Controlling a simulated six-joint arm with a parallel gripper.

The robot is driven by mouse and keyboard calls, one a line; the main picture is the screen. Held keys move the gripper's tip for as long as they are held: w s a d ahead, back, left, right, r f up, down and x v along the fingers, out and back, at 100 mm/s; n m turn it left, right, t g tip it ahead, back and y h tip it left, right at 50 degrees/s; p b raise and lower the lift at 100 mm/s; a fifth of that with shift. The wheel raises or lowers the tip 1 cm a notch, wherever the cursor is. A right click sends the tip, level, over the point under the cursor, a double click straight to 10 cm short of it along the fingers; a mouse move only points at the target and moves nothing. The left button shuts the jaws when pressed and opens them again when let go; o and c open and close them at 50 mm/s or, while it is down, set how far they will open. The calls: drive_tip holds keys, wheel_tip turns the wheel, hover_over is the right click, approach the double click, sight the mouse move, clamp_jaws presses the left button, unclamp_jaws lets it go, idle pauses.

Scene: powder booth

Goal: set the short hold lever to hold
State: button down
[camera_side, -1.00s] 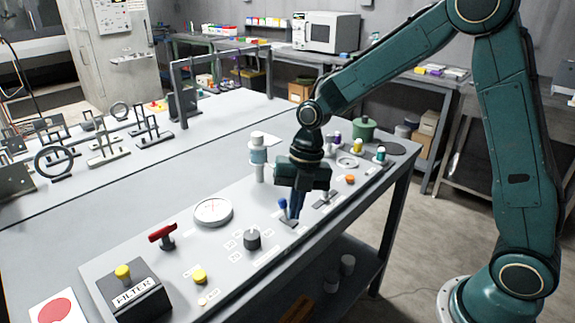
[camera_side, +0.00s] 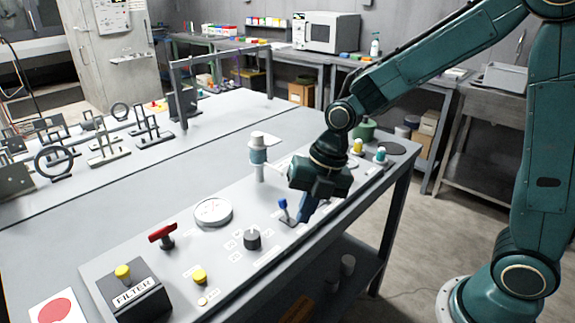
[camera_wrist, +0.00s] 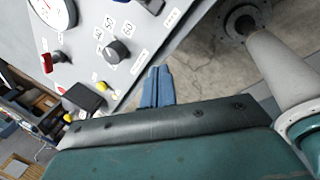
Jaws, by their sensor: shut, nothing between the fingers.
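A short lever with a blue tip (camera_side: 283,204) stands on a small dark plate on the sloped grey panel. It leans a little to the left in the side view; no label on it can be read. My gripper (camera_side: 304,216) is shut and empty, with its blue fingers low just right of the lever, on the side toward the panel's front edge. A small gap shows between them. In the wrist view the closed fingers (camera_wrist: 157,87) hang over the panel's edge and the floor; the lever's blue tip is not clearly seen there.
A black knob (camera_side: 252,239) and a round gauge (camera_side: 213,212) are left of the lever. A red-handled valve (camera_side: 162,235), yellow button (camera_side: 199,275) and FILTER box (camera_side: 135,296) lie further left. My gripper hides controls behind it.

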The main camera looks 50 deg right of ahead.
drive_tip(key=s+d+r+m+t+h, duration=0.1)
drive_tip(key=s+d+r+m, duration=0.3)
drive_tip(key=s+r+m, duration=0.45)
drive_tip(key=s+d+r+m+t+h, duration=0.1)
drive_tip(key=s+d+r+m, duration=0.3)
drive_tip(key=s+m, duration=0.5)
drive_tip(key=shift+d+r+m+t+h, duration=0.15)
drive_tip(key=shift+d+m+t+h, duration=0.45)
drive_tip(key=shift+m, duration=4.45)
drive_tip(key=shift+a, duration=0.35)
